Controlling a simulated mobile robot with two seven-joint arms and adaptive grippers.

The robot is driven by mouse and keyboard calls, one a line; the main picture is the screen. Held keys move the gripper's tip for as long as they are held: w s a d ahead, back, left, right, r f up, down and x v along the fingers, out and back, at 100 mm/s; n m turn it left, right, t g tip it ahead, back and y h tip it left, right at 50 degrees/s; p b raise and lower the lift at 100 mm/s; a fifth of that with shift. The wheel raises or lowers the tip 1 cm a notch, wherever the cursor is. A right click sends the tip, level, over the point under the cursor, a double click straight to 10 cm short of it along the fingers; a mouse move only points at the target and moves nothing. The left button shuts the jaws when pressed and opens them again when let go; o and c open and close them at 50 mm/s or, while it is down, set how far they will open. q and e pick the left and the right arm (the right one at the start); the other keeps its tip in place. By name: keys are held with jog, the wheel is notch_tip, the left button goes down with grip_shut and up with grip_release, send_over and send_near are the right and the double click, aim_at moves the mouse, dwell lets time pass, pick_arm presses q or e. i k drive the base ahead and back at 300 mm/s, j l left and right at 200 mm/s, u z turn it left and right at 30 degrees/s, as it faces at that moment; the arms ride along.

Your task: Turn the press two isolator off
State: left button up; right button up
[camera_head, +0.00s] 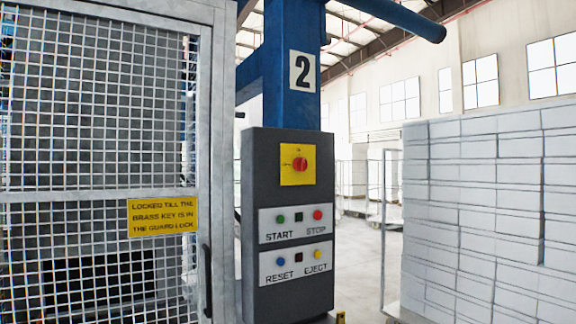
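The press two isolator (299,164) is a red rotary knob on a yellow square plate, at the top of a dark grey control box (262,215). Small lettering on the plate is too blurred to read, and I cannot tell the knob's position for sure. The box is mounted on a blue column (290,105) with a number 2 sign (302,71). Below the isolator are a START/STOP panel (298,236) and a RESET/EJECT panel (297,276). Neither of my grippers shows in the head view.
A mesh guard door (100,60) with a dark handle (207,280) stands at the left. Its yellow sign (162,217) says it is locked till the brass key is in the guard lock. Stacked white blocks (480,200) stand at the right. Floor shows between box and stack.

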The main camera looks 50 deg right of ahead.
aim_at(300, 164)
jog(key=l+u, duration=0.15)
jog(key=l, duration=0.4)
jog(key=k+l+u, duration=0.15)
jog(key=l, duration=1.1)
jog(key=k+l+u, duration=0.1)
jog(key=l, duration=0.6)
jog(key=k+l, duration=0.15)
jog(key=l, duration=0.6)
jog(key=i+u, duration=0.05)
